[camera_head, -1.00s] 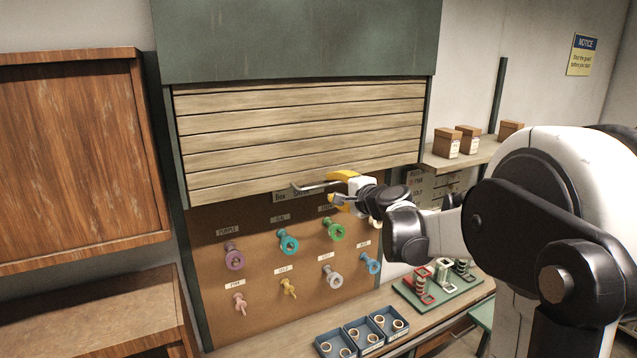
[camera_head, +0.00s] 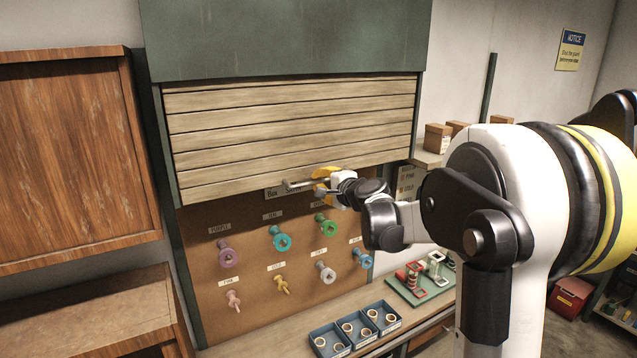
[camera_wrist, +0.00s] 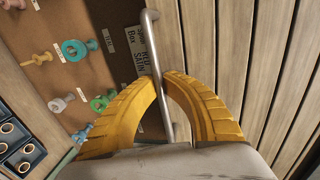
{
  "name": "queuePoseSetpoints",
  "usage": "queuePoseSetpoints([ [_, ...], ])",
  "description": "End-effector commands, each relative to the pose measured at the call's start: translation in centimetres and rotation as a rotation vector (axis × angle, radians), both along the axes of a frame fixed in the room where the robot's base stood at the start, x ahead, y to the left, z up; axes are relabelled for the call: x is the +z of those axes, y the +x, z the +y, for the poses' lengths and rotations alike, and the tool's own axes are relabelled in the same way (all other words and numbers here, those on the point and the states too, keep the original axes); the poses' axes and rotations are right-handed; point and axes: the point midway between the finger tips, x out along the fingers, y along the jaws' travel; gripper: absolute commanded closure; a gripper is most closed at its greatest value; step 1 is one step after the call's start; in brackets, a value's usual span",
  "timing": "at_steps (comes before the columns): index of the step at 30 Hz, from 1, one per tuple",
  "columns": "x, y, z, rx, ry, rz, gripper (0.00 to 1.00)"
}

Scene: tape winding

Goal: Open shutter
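The wooden slatted shutter (camera_head: 290,130) hangs below a green housing, partly raised, with a pegboard showing under its lower edge. Its slats also fill the right of the wrist view (camera_wrist: 240,50). A metal bar handle (camera_head: 300,184) is at the shutter's lower edge. In the wrist view the handle (camera_wrist: 151,40) runs between my yellow fingertips. My gripper (camera_wrist: 161,80) is closed around the handle, with the tips against or very near it; the palm end hides part of the bar. In the head view my gripper (camera_head: 326,183) is at the handle's right part.
The pegboard (camera_head: 250,290) holds several coloured spools on pegs. Blue trays (camera_head: 330,340) with rings and a green rack (camera_head: 425,280) stand on the bench below. A wooden cabinet (camera_head: 70,150) is at left. Boxes (camera_head: 437,138) sit on a shelf at right.

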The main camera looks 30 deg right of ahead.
Motion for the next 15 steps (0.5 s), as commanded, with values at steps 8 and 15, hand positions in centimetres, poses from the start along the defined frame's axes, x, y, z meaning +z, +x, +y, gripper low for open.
queuePoseSetpoints([
  [8, 2.5, 0.0, 0.0, 0.0, 0.0, 0.0, 1.0],
  [15, 9.2, -0.1, 0.0, 0.0, 0.0, 0.0, 1.0],
])
